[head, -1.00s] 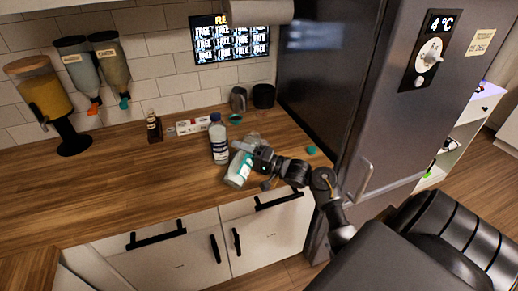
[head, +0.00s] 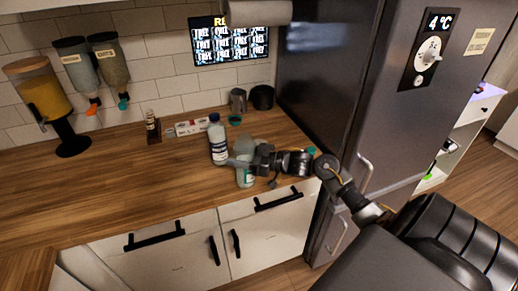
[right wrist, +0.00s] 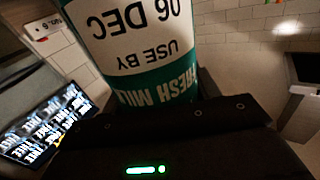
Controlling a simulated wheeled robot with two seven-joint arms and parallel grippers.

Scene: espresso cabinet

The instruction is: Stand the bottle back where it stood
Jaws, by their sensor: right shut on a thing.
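A milk bottle (head: 246,179) with a teal and white label stands nearly upright over the front part of the wooden counter. My right gripper (head: 247,161) is shut around its side. I cannot tell whether its base touches the counter. In the right wrist view the bottle (right wrist: 135,45) fills the upper left between the fingers, its label reading "FRESH MILK, USE BY 06 DEC" upside down. My left gripper is not in view.
A second bottle (head: 217,140) with a blue cap stands close on the left. Behind are a small brown bottle (head: 152,127), a low white box (head: 187,128), a metal jug (head: 238,100) and a dark canister (head: 262,97). The fridge (head: 345,80) bounds the right. The left counter (head: 120,185) is clear.

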